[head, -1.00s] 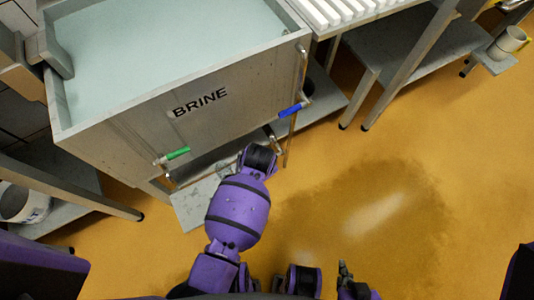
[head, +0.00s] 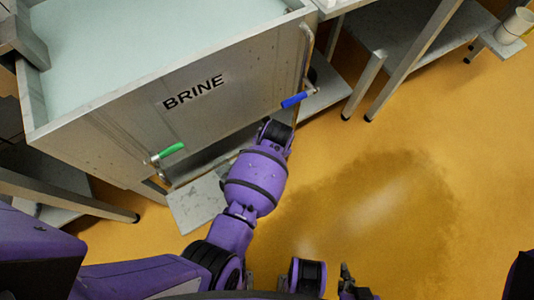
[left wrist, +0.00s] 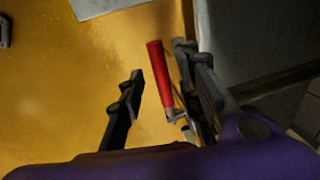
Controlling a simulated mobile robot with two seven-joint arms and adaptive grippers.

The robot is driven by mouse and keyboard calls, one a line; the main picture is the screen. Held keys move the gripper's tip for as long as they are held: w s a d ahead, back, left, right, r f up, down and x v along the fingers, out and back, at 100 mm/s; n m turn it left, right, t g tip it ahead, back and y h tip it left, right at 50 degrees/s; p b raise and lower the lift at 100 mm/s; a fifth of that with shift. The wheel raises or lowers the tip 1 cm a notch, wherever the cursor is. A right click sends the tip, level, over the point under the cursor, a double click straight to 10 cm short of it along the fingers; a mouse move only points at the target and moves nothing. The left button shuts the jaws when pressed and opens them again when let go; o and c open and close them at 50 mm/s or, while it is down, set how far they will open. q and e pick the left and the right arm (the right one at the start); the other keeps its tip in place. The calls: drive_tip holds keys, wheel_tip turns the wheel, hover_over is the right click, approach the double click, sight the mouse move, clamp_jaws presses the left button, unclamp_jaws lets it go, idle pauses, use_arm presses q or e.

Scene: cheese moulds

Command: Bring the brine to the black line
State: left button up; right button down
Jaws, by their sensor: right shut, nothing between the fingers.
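The steel tank (head: 130,130), lettered BRINE, holds pale blue-green brine (head: 150,35). No black line is visible on it. A green valve handle (head: 172,150) and a blue one (head: 294,100) are on its front. A red handle (left wrist: 160,72) shows in the left wrist view, between the spread fingers of my open left gripper (left wrist: 162,60); I cannot tell whether they touch it. In the head view my left arm reaches to the tank's lower front, and its fingers are hidden. My right gripper (head: 345,278) is shut and empty over the floor at the bottom.
A dark wet patch (head: 400,190) covers part of the yellow floor. A steel table (head: 400,60) stands right of the tank, with a light container (head: 513,25) beyond it. A grey plate (head: 197,203) lies below the tank. The floor at right is clear.

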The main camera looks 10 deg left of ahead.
use_arm(q)
drive_tip(key=shift+c, duration=0.4)
use_arm(e)
drive_tip(key=shift+w+r, duration=0.15)
drive_tip(key=shift+w, duration=0.1)
use_arm(q)
clamp_jaws()
use_arm(e)
drive_tip(key=shift+w+a, duration=0.15)
drive_tip(key=shift+w, duration=0.3)
use_arm(q)
drive_tip(key=shift+f, duration=0.1)
drive_tip(key=shift+s+a+f+p, duration=0.1)
drive_tip(key=shift+s+a+p, duration=0.05)
drive_tip(key=shift+p, duration=0.3)
drive_tip(key=shift+f+t+h+p, duration=0.25)
drive_tip(key=shift+t+h+p, duration=0.15)
drive_tip(key=shift+h, duration=0.1)
drive_tip(key=shift+f, duration=0.1)
use_arm(e)
drive_tip(key=shift+s+r, duration=0.35)
drive_tip(key=shift+r, duration=0.2)
